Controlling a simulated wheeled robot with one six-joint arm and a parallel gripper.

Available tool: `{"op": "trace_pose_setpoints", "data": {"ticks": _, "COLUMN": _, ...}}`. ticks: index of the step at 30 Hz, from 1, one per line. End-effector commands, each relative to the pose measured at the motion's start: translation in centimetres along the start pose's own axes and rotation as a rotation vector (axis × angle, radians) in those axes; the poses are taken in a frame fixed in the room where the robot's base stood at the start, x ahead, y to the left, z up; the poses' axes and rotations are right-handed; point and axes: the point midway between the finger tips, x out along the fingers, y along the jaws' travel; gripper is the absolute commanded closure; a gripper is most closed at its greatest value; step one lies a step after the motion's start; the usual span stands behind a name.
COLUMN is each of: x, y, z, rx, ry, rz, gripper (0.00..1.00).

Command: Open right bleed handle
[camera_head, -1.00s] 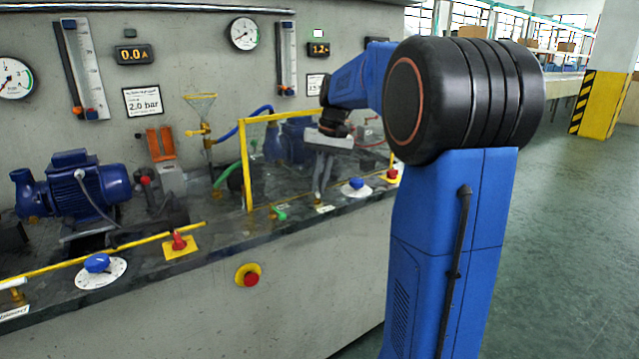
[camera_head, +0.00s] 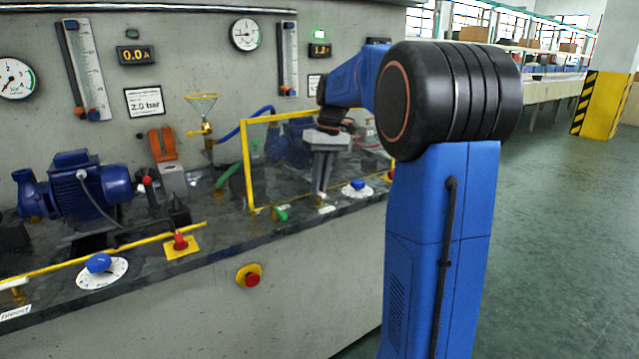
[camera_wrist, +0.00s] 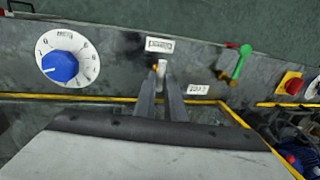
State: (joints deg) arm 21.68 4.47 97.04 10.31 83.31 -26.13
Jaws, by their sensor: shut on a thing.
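My gripper (camera_wrist: 161,82) is shut on a small pale handle (camera_wrist: 162,67) at the counter's front edge. The handle sits by a brass-coloured fitting, between a green lever and a blue dial. The fingers hide most of it, so its exact angle cannot be told. In the head view my gripper (camera_head: 321,192) points down just in front of the yellow-framed clear guard, and the handle cannot be made out there.
The blue dial (camera_wrist: 60,66) and green lever (camera_wrist: 240,63) flank the gripper. The yellow-framed guard (camera_head: 248,170) stands close behind it. Open floor lies to the right.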

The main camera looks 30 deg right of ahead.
Motion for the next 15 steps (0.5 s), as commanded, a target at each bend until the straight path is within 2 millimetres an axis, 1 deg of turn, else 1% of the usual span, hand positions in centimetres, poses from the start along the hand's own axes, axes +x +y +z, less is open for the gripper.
{"op": "trace_pose_setpoints", "data": {"ticks": 9, "x": -0.06, "y": 0.03, "z": -0.01, "rx": -0.001, "ry": 0.001, "rz": 0.001, "gripper": 1.00}}
{"op": "trace_pose_setpoints", "data": {"ticks": 10, "x": -0.06, "y": 0.03, "z": -0.02, "rx": -0.001, "ry": 0.001, "rz": 0.001, "gripper": 0.83}}
{"op": "trace_pose_setpoints", "data": {"ticks": 11, "x": -0.05, "y": 0.03, "z": -0.01, "rx": -0.001, "ry": 0.001, "rz": 0.001, "gripper": 0.76}}
{"op": "trace_pose_setpoints", "data": {"ticks": 12, "x": -0.05, "y": 0.02, "z": -0.01, "rx": -0.001, "ry": 0.001, "rz": 0.001, "gripper": 0.71}}
{"op": "trace_pose_setpoints", "data": {"ticks": 15, "x": -0.03, "y": 0.02, "z": -0.01, "rx": -0.001, "ry": 0.001, "rz": 0.001, "gripper": 0.71}}
